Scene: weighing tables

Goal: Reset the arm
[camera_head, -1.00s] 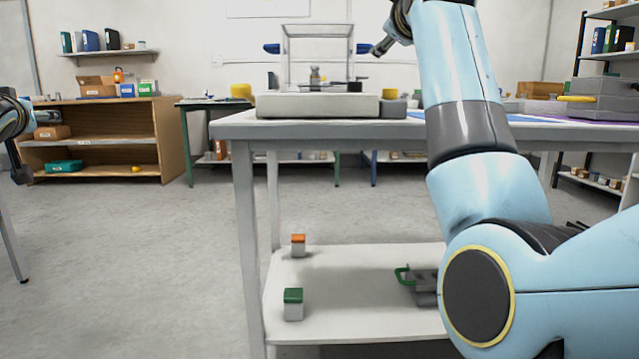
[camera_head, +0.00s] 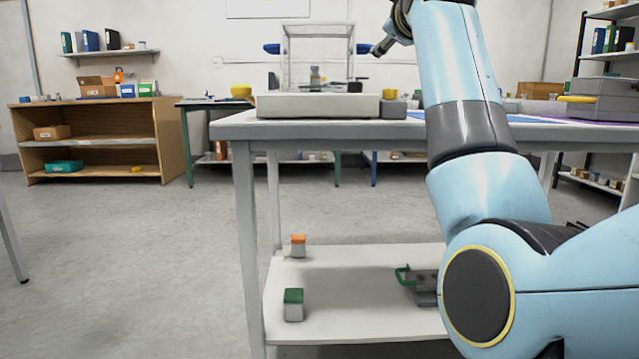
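My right arm rises through the right half of the head view, in front of the weighing table (camera_head: 350,131). A dark part of my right gripper (camera_head: 382,46) shows near the top edge, above the table and just right of the clear-walled balance (camera_head: 318,106). Most of this gripper is cut off or hidden, so I cannot tell whether it is open or shut, and I see nothing held. My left arm and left gripper are out of view.
The table's lower shelf (camera_head: 345,320) carries an orange-topped block (camera_head: 298,246), a green-topped block (camera_head: 293,305) and a grey item with a green handle (camera_head: 420,284). A wooden cabinet (camera_head: 172,140) stands at the back left. The floor at left is open.

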